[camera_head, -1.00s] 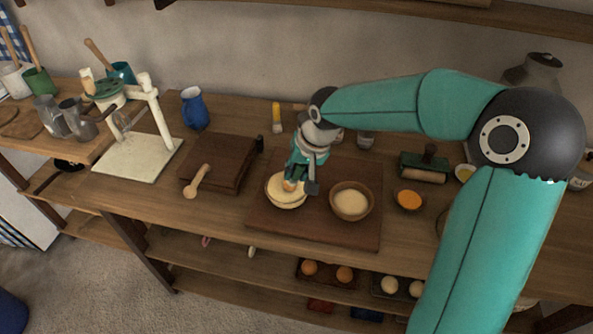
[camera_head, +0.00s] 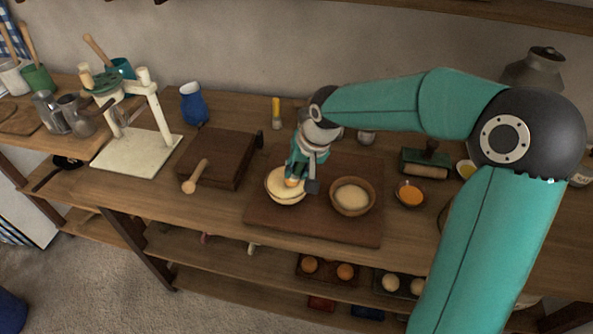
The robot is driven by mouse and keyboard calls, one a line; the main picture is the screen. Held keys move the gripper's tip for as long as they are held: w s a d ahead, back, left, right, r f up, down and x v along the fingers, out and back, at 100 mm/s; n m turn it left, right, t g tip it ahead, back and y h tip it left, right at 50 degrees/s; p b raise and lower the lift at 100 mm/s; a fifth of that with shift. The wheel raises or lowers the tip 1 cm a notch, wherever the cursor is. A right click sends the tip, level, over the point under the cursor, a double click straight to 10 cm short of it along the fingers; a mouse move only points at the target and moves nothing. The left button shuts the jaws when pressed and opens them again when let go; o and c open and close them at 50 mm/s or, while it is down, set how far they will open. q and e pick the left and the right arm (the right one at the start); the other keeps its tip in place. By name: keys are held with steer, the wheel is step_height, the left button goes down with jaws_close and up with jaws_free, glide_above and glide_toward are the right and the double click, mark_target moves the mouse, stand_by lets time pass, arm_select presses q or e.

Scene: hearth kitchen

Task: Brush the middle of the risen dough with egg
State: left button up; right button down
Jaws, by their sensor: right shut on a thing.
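Two bowls of pale dough stand on a dark wooden board (camera_head: 318,231): a left bowl (camera_head: 284,201) and a right bowl (camera_head: 352,212). The dough in the right bowl (camera_head: 351,194) is smooth and uncovered. My right gripper (camera_head: 294,179) points down over the left bowl. It is shut on a small tan-orange thing (camera_head: 291,183), mostly hidden by the fingers; I cannot tell whether it is the brush or whether it touches the dough. A small bowl of orange liquid (camera_head: 410,194), which looks like egg, stands right of the board. My left gripper is out of view.
A dark wooden block (camera_head: 216,158) with a wooden spoon (camera_head: 195,178), a blue jug (camera_head: 194,105) and a white stand (camera_head: 138,152) are to the left. A yellow-handled tool (camera_head: 276,110) is behind the board. A roller (camera_head: 425,165) stands back right. Eggs (camera_head: 345,271) sit on the shelf below.

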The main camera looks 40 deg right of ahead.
steer(key=shift+w+d+f+p, duration=0.1)
steer(key=shift+w+d+p, duration=0.15)
steer(key=shift+w+d, duration=0.3)
steer(key=shift+w+d+f+p, duration=0.1)
steer(key=shift+w+d+p, duration=0.2)
steer(key=shift+d, duration=0.35)
steer(key=shift+r, duration=0.1)
steer(key=shift+s+a+b, duration=0.35)
steer(key=shift+a+b, duration=0.2)
steer(key=shift+b, duration=0.05)
steer(key=shift+s+a+r+b, duration=0.1)
steer(key=shift+s+a+b, duration=0.25)
steer(key=shift+s+a, duration=0.25)
steer(key=shift+a, duration=0.1)
steer(key=shift+w, duration=0.1)
